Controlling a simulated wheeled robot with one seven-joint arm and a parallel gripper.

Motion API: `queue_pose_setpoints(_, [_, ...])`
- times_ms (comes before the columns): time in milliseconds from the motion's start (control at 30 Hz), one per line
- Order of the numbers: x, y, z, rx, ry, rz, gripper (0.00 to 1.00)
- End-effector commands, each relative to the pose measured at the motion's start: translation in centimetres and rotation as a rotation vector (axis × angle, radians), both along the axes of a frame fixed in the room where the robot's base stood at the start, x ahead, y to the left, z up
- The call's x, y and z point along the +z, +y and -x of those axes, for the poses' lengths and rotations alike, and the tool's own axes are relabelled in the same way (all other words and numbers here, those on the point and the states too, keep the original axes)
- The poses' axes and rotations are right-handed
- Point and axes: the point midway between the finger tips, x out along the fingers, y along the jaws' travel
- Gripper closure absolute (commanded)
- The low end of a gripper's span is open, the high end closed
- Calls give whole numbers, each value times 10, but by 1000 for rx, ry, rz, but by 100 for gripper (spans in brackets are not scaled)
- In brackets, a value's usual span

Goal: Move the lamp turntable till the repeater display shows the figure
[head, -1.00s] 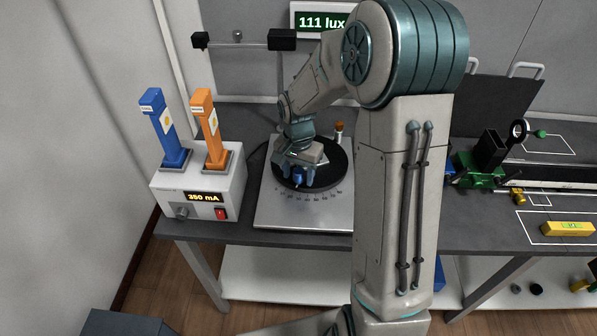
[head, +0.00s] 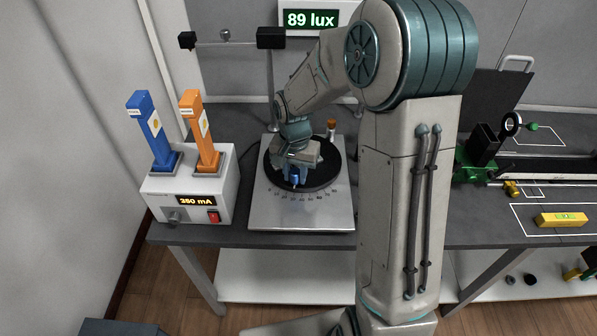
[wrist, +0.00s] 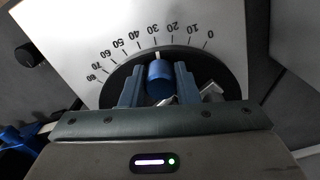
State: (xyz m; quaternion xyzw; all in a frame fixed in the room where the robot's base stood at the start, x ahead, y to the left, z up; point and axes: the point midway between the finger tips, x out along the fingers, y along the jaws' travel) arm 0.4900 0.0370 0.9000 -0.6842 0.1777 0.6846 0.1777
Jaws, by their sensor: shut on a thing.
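The lamp turntable (head: 330,165) is a black disc on a pale base plate with a degree scale. A blue knob (wrist: 159,78) stands at its rim. In the wrist view my gripper (wrist: 159,85) has one finger on each side of the knob and is shut on it. In the head view my gripper (head: 294,178) is at the disc's front edge and hides part of it. A white mark by the knob points near 30 on the scale (wrist: 155,29). The repeater display (head: 311,19) reads 89 lux in green, partly cut by the top edge.
A stand with a crossbar (head: 225,43) rises behind. An optical rail with green mounts (head: 478,163) lies to the right.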

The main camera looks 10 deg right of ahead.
Motion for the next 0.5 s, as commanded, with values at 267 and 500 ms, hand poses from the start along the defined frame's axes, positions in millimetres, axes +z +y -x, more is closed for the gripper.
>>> queue_pose_setpoints(267, [1,-1,0,-1,-1,0,50])
queue_pose_setpoints(500, [7,-1,-1,-2,-2,0,50])
